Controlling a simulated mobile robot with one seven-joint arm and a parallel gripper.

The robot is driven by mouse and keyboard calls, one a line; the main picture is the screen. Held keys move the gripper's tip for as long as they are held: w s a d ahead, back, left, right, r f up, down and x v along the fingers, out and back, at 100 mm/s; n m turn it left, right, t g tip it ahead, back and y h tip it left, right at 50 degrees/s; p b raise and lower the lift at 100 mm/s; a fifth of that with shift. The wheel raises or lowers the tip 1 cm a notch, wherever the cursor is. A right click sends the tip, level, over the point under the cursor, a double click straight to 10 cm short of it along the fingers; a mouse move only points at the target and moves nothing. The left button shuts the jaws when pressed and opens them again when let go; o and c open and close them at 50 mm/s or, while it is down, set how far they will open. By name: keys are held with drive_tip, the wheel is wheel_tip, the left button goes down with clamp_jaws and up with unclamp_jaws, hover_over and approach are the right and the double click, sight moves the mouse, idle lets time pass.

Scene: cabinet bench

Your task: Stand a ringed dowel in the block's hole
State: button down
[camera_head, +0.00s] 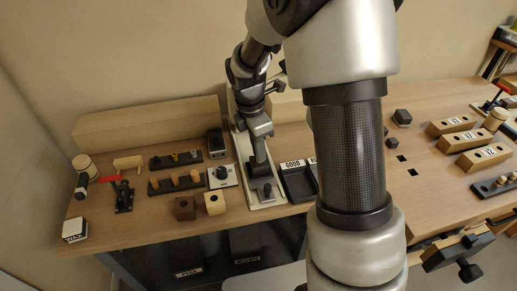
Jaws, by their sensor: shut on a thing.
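My gripper (260,172) points down over a long pale plate (266,204) with a dark fitting (265,191) on it. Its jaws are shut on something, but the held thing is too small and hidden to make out. A light wooden block (214,205) with a dark hole in its top stands near the front edge, left of my gripper. A dark brown block (184,209) stands just left of it. Wooden dowels stand in a black rack (160,189) behind the blocks. I cannot tell which dowel has rings.
A second black rack (163,163) with small pegs, a white-topped box (221,177) and a black stand with a red part (123,198) crowd the left. A black tray (296,184) lies right of the plate. My arm hides the bench's middle. Numbered wooden blocks (450,126) stand right.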

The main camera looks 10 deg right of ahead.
drive_tip(key=shift+f, duration=0.25)
idle(0.4)
drive_tip(key=c, duration=1.5)
unclamp_jaws()
drive_tip(key=shift+r, duration=0.1)
drive_tip(key=r+p, duration=0.4)
drive_tip(key=a+r+p, duration=0.1)
drive_tip(key=r+p, duration=0.1)
drive_tip(key=shift+r, duration=0.4)
